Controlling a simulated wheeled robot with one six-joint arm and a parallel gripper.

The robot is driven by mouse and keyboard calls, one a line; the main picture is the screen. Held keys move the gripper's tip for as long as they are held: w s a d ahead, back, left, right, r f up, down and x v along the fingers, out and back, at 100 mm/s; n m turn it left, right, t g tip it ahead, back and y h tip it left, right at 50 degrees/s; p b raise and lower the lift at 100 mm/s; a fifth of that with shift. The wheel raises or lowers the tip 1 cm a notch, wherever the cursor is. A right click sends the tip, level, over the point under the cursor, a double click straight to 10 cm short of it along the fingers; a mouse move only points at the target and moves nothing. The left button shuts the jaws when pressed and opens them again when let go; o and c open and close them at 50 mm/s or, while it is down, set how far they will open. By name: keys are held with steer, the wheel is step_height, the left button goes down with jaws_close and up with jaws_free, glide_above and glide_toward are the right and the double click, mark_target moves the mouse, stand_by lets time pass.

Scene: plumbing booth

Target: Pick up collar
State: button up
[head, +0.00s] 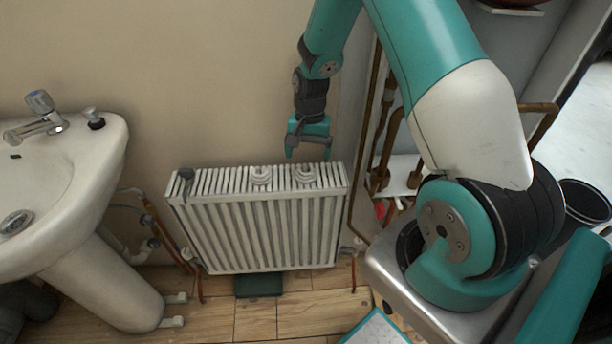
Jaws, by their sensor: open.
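Two small white ringed pieces sit on top of the white radiator (262,225) in the head view. The left piece (260,174) is near the middle of the top, and the right piece (304,176) is nearer the right end. Either may be the collar; I cannot tell which. My gripper (308,154) is open and points down, just above the right piece in the picture. Its fingers look empty. I cannot tell whether they touch the piece.
A dark grey part (186,181) is at the radiator's top left corner. A white basin (70,170) stands at left. Copper pipes (387,140) run up the wall right of my gripper. A dark green box (258,284) lies on the wooden floor below the radiator.

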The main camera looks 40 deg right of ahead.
mark_target(306, 168)
steer(key=f, duration=0.5)
steer(key=shift+a+f, duration=0.3)
steer(key=shift+a, duration=0.1)
steer(key=c, duration=1)
